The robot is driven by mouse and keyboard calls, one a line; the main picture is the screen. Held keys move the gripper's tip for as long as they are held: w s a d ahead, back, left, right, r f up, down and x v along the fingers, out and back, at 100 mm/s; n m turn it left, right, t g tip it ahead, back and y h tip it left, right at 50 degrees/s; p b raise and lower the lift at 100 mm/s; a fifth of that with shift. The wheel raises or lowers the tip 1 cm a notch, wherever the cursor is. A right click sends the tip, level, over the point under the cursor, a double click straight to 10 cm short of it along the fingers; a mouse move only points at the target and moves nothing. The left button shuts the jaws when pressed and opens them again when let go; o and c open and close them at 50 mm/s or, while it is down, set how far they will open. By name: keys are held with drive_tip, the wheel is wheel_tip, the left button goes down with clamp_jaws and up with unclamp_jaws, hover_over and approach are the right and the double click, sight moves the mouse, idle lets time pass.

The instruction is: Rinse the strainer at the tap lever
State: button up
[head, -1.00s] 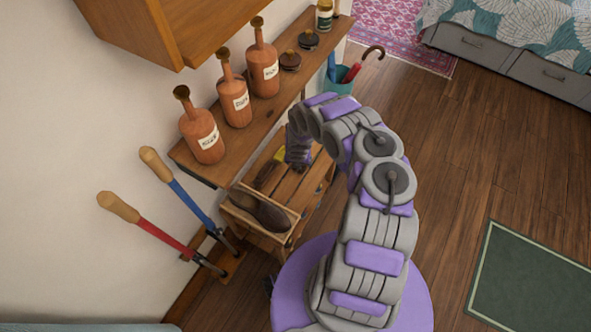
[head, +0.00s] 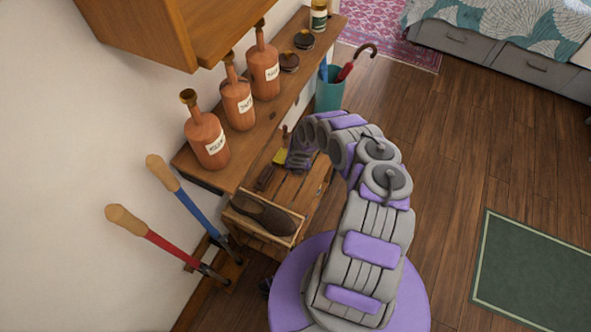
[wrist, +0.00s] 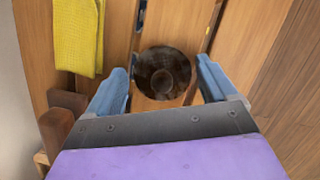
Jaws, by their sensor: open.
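I cannot make out a strainer or a tap in either view. Two long levers stand at the wall on the left, one with a red shaft (head: 172,249) and one with a blue shaft (head: 193,206), both with wooden grips. My gripper (head: 297,160) is low over a slatted wooden bench (head: 312,188). In the wrist view its blue fingers (wrist: 163,78) are open, on either side of a dark round object with a raised centre knob (wrist: 163,72). Whether the fingers touch it I cannot tell.
A yellow cloth (wrist: 77,35) lies left of the fingers. A brown shoe (head: 264,213) sits in a wooden tray at the bench's near end. Several labelled brown bottles (head: 206,140) stand on the shelf above. The wooden floor (head: 450,150) at right is open.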

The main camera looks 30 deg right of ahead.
drive_tip(key=shift+d, duration=0.45)
drive_tip(key=shift+f, duration=0.1)
drive_tip(key=shift+c, duration=0.9)
drive_tip(key=shift+a, duration=0.45)
drive_tip(key=c, duration=0.9)
drive_tip(key=shift+d, duration=0.25)
drive_tip(key=shift+c, duration=0.2)
drive_tip(key=shift+d+r, duration=0.1)
drive_tip(key=shift+r, duration=0.1)
